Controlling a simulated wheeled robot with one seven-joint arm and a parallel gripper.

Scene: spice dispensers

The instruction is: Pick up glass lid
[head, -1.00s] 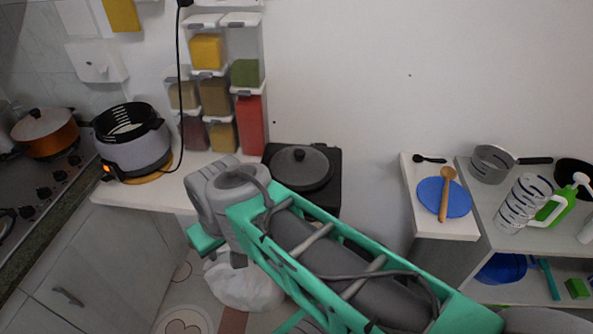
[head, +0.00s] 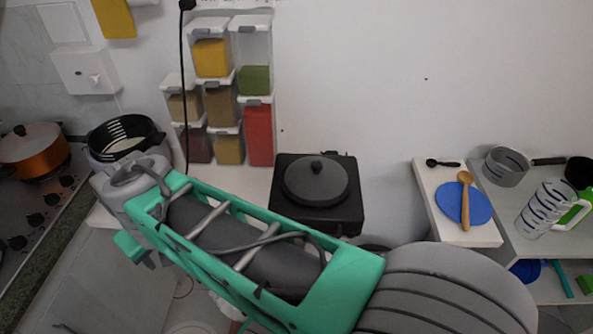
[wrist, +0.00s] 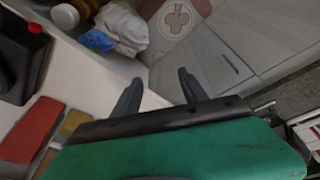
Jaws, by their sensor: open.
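Two round lids with dark knobs show in the head view. One pale, glassy-looking lid (head: 30,137) covers the orange pot (head: 38,166) on the stove at the far left. A dark grey lid (head: 315,181) sits on the black appliance (head: 330,217) in the middle; I cannot tell if it is glass. My gripper (wrist: 160,76) is open in the wrist view, with nothing between its fingers. It is over the counter's front edge, apart from both lids.
Several spice dispensers (head: 212,58) hang on the wall above the counter (head: 246,180). A black cable hangs beside them. A blue plate (head: 463,204) with a wooden spoon (head: 465,202) is on the right shelf. Wall space between is clear.

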